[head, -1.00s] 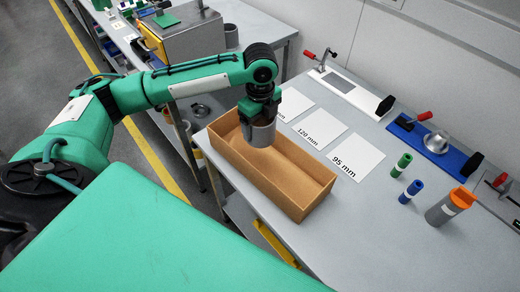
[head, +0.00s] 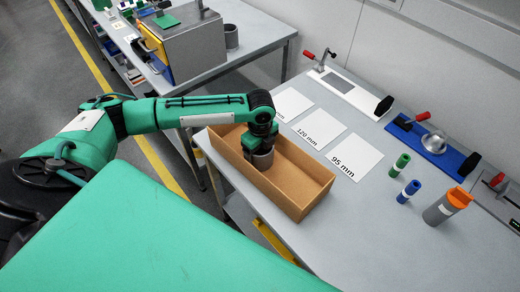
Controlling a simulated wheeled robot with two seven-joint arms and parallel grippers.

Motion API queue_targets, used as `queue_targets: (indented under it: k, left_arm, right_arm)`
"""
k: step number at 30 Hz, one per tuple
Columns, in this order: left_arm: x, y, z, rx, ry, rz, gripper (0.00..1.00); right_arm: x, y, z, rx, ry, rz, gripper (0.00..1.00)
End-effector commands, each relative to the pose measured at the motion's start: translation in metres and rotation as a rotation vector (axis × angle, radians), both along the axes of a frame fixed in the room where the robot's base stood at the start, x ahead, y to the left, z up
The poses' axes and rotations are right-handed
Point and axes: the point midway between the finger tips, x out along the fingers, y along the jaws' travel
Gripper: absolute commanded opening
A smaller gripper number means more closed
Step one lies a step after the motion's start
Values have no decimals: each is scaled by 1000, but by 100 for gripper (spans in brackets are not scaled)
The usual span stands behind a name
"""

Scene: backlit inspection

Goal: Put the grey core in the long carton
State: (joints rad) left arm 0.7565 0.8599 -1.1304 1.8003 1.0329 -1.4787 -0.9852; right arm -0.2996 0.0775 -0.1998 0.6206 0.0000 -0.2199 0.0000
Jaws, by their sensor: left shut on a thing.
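The long carton (head: 308,203) is an open brown box on the grey bench. The grey core (head: 262,161) is a short grey cylinder inside the carton's far left part. My left gripper (head: 260,152) is shut on the grey core, reaching down into the carton. The gripper hides part of the core, and I cannot tell whether the core touches the carton floor. My right gripper does not show.
White sheets, including the 120 mm sheet (head: 319,128) and the 95 mm sheet (head: 355,157), lie behind the carton. A green cylinder (head: 399,165), a blue cylinder (head: 408,191) and a grey cylinder with orange top (head: 447,206) stand to the right. Clamp fixtures line the back.

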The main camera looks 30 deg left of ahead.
Motion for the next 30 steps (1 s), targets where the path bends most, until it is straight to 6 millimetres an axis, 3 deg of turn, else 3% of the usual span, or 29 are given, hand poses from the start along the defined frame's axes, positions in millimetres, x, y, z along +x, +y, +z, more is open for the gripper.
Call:
queue_targets:
  k: [5, 6, 7, 19, 30]
  left_arm:
    - [0, 0, -3, -1, 1, 1, 54]
    - [0, 0, -3, 0, 0, 0, 88]
    - [0, 0, -3, 0, 0, 0, 89]
    - [1, 0, 8, -1, -3, -1, 89]
    - [1, 0, 82, -1, -4, 0, 89]
  right_arm:
    - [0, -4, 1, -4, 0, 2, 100]
    - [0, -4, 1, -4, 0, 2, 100]
    - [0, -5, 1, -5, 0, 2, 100]
    - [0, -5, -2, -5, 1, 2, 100]
    - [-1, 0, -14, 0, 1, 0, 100]
